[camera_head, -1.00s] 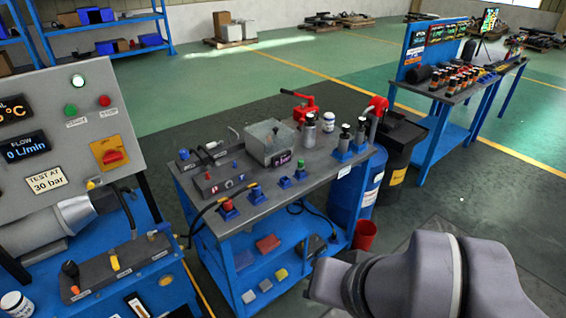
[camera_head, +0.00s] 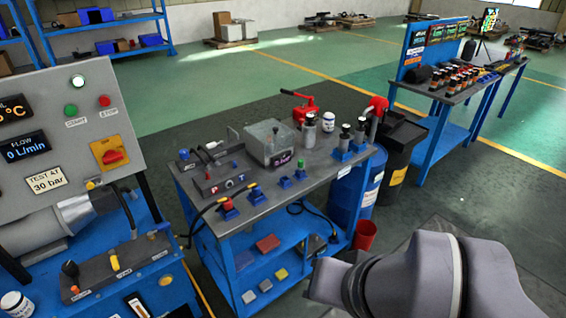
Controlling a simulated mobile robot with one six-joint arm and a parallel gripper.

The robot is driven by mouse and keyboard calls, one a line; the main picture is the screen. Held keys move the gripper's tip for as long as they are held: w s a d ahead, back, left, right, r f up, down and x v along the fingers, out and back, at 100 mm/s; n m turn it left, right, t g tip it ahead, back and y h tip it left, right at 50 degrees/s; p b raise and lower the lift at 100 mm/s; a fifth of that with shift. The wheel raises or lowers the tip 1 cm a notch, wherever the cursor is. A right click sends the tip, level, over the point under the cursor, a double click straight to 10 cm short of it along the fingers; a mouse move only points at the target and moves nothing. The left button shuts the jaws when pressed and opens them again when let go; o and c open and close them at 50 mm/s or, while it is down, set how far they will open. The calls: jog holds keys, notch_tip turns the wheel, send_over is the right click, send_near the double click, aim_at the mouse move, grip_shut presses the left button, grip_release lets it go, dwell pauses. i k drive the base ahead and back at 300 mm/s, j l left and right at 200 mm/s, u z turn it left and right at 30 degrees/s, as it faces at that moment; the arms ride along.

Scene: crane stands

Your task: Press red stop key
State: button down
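The red stop key (camera_head: 104,101) is a small round red button on the grey sloped panel (camera_head: 60,140) at the left, with a STOP label below it. A green start button (camera_head: 71,110) sits to its left, and a green lamp sits above. Nothing covers the red key. A grey part of my arm shows at the lower right, far from the panel. My gripper is not in view.
A yellow plate with a red rotary switch (camera_head: 112,156) is below the stop key. A blue workbench (camera_head: 270,205) with fittings, hoses and a clear box stands in the middle. A black bin (camera_head: 398,150) and blue drum (camera_head: 372,190) stand right of it. Green floor lies open behind.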

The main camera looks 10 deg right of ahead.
aim_at(104, 101)
jog(key=u, duration=0.4)
jog(key=j+u, duration=0.1)
jog(key=u, duration=0.65)
jog(key=i+u, duration=0.1)
jog(key=u, duration=0.25)
